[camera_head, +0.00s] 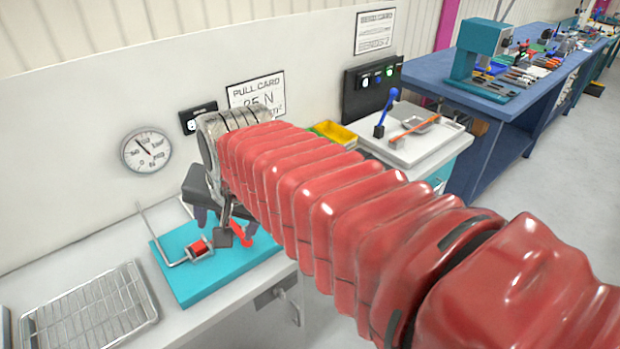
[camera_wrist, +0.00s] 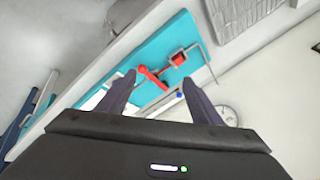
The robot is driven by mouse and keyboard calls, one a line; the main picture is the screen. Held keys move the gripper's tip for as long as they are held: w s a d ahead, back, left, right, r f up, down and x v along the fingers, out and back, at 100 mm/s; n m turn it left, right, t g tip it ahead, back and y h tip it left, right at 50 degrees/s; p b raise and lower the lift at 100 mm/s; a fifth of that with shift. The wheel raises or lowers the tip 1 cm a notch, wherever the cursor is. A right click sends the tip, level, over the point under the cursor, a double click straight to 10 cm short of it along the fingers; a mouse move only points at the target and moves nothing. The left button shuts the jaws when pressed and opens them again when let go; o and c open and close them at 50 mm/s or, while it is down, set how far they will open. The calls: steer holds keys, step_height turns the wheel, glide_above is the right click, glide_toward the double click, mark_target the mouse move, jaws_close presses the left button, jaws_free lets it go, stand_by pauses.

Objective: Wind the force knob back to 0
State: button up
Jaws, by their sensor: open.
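A teal board (camera_head: 185,280) lies on the bench and carries a bent metal rod (camera_head: 160,240), a red block or knob (camera_head: 199,246) and a red lever (camera_head: 240,236). I cannot tell which red part is the force knob, and no scale is readable on it. In the wrist view the red lever (camera_wrist: 152,78) and red knob (camera_wrist: 178,59) show on the teal board (camera_wrist: 190,28), just beyond my fingers. My gripper (camera_wrist: 160,80) is open and empty, its fingers spread toward the board. In the head view my gripper (camera_head: 218,225) hangs by the board's right part, partly hiding it.
A round dial gauge (camera_head: 146,150) and a pull card (camera_head: 256,92) reading about 25 N are on the wall behind. A wire rack (camera_head: 90,308) lies on the bench at left. A pale side table (camera_head: 410,145) with a blue-handled lever (camera_head: 386,112) stands beyond my arm.

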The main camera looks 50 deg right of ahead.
steer(key=w+d+f+m, duration=0.1)
steer(key=w+d+m, duration=0.1)
steer(key=d+m, duration=0.7)
steer(key=w+d+f+m, duration=0.1)
steer(key=w+d+m, duration=0.1)
steer(key=d+m, duration=0.8)
steer(key=w+d+f+m, duration=0.1)
steer(key=w+d+m, duration=0.1)
steer(key=d+m, duration=0.7)
steer(key=d, duration=0.4)
steer(key=shift+w+d+f+m+g+h, duration=0.2)
steer(key=shift+w+f+m+g+h, duration=0.1)
steer(key=shift+m+g+h, duration=0.1)
steer(key=x, duration=1.3)
steer(key=shift+w+f, duration=0.1)
steer(key=shift+f, duration=0.25)
steer(key=shift+c, duration=0.6)
steer(key=c, duration=0.9)
